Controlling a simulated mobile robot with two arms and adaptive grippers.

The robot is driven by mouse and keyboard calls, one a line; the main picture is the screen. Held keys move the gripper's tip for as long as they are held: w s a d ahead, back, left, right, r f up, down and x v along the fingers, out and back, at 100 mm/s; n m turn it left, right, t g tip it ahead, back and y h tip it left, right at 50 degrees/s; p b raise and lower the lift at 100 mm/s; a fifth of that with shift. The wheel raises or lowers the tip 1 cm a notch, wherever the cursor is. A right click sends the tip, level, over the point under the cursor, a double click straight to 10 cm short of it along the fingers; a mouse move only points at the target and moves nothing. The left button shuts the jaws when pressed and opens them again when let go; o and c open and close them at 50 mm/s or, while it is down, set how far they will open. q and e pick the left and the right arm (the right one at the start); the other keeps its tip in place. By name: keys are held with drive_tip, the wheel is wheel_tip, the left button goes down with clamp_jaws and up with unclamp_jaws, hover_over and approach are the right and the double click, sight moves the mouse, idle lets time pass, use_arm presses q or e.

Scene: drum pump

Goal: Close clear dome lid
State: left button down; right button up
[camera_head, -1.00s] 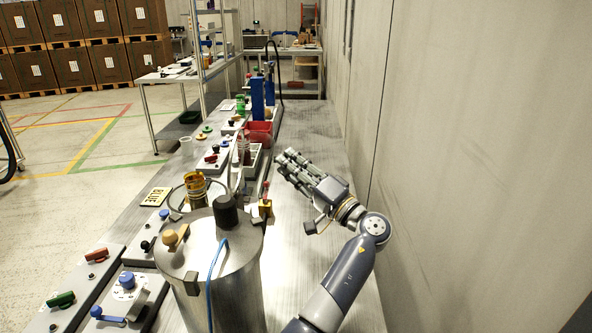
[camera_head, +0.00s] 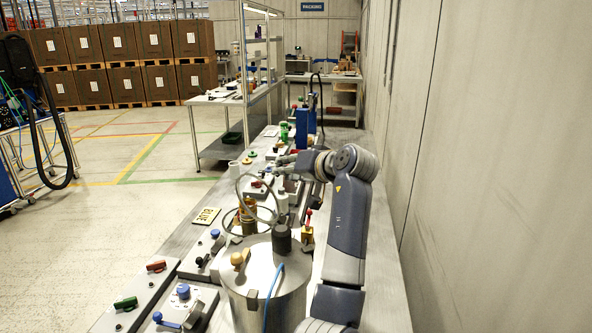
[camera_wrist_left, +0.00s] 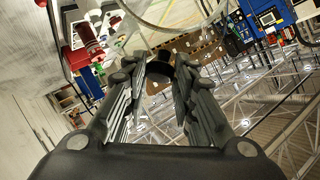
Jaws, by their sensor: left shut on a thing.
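The clear dome lid (camera_head: 238,188) shows mostly as a thin transparent rim, tilted up above the gold-coloured fitting (camera_head: 248,212) behind the steel drum (camera_head: 262,284). My left gripper (camera_head: 272,168) is at the upper side of the lid, its fingers pointing left. In the left wrist view its fingers (camera_wrist_left: 165,70) converge on a small dark piece, and the lid's clear rim (camera_wrist_left: 150,23) curves just beyond them. The exact grip point is small and partly hidden by the fingers. My right gripper shows in no view.
A black cylinder (camera_head: 282,239), a wooden knob (camera_head: 238,258) and a blue hose (camera_head: 272,293) are on the drum top. Blue posts (camera_head: 305,127) stand beyond. A wall runs along the right.

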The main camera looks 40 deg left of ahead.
sight(255, 167)
use_arm(q)
drive_tip(key=s+a, duration=0.1)
drive_tip(key=a+n+h+p, duration=0.1)
drive_tip(key=s+a+h+p, duration=0.1)
drive_tip(key=a, duration=0.1)
drive_tip(key=shift+s+a+r+t, duration=0.1)
drive_tip(key=shift+s+r+t, duration=0.2)
drive_tip(key=shift+s+r, duration=0.05)
drive_tip(key=s+a+h+p, duration=0.1)
drive_tip(key=s+a+f+n+h+p, duration=0.1)
drive_tip(key=a, duration=0.1)
drive_tip(key=shift+a+f+t+p, duration=0.1)
drive_tip(key=shift+a+t+p, duration=0.05)
drive_tip(key=shift+t+p, duration=0.2)
drive_tip(key=s+a+f+h, duration=0.1)
drive_tip(key=a+f+n+t+h+p, duration=0.1)
drive_tip(key=a, duration=0.1)
drive_tip(key=shift+s+f, duration=0.15)
drive_tip(key=shift+s, duration=0.2)
drive_tip(key=shift+s+a+f+p, duration=0.35)
drive_tip(key=shift+a+f+p, duration=0.05)
drive_tip(key=shift+a+f, duration=0.1)
drive_tip(key=shift+s+a+f, duration=0.1)
drive_tip(key=shift+f, duration=0.05)
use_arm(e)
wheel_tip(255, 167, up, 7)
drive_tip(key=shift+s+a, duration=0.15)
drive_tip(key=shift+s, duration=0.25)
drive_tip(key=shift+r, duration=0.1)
